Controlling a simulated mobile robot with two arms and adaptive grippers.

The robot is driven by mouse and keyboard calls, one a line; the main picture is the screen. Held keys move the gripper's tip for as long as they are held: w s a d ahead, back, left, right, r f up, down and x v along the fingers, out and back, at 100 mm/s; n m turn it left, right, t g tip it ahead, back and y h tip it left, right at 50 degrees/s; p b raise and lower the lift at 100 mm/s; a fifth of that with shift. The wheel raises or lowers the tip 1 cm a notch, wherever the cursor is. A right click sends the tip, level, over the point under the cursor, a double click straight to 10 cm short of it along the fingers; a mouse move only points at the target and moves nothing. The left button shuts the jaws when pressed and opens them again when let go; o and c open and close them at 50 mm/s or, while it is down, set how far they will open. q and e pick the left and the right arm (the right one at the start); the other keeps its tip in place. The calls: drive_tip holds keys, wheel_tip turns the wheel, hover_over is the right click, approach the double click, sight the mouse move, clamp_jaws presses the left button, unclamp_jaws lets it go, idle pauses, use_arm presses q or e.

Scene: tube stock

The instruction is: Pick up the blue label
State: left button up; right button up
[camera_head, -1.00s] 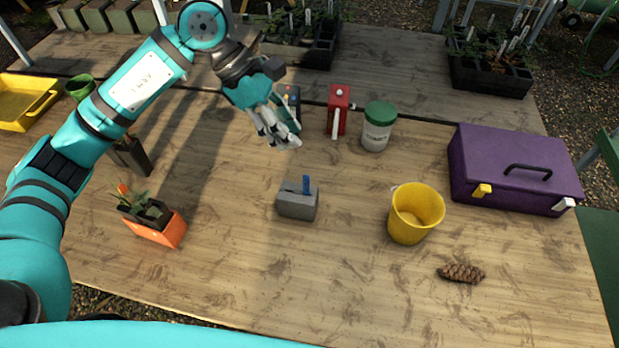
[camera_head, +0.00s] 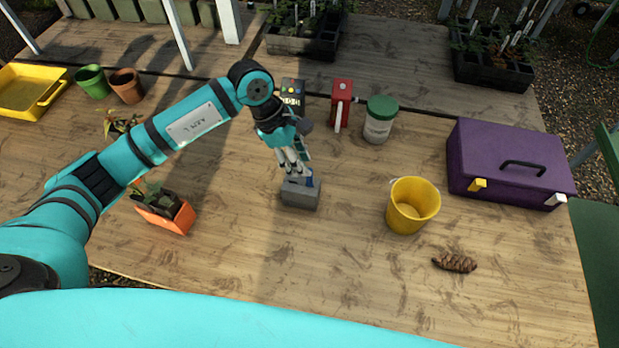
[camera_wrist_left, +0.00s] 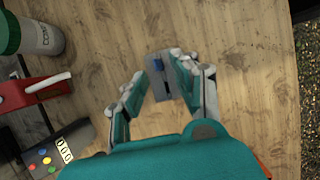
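The blue label (camera_head: 309,180) stands upright in a small grey block (camera_head: 299,197) on the wooden table. In the left wrist view the label (camera_wrist_left: 157,64) shows at one end of the block (camera_wrist_left: 163,92), with a dark slot beside it. My left gripper (camera_head: 297,173) points down just above the block, close to the label, and partly covers it in the head view. In the left wrist view its fingers are spread, one on each side of the block and label, with a gap visible. My right gripper is not in view.
Behind the gripper stand a device with buttons (camera_head: 291,92), a red object with a white lever (camera_head: 341,98) and a green-lidded jar (camera_head: 380,121). A yellow bucket (camera_head: 411,212) is to the right, an orange planter (camera_head: 168,217) to the left. Table in front of the block is clear.

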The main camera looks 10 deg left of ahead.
sight(309, 183)
use_arm(q)
drive_tip(key=p+x, duration=0.2)
drive_tip(key=x, duration=0.1)
drive_tip(key=shift+w+d+f, duration=0.2)
drive_tip(key=shift+d+f, duration=0.2)
drive_tip(key=shift+f, duration=0.4)
clamp_jaws()
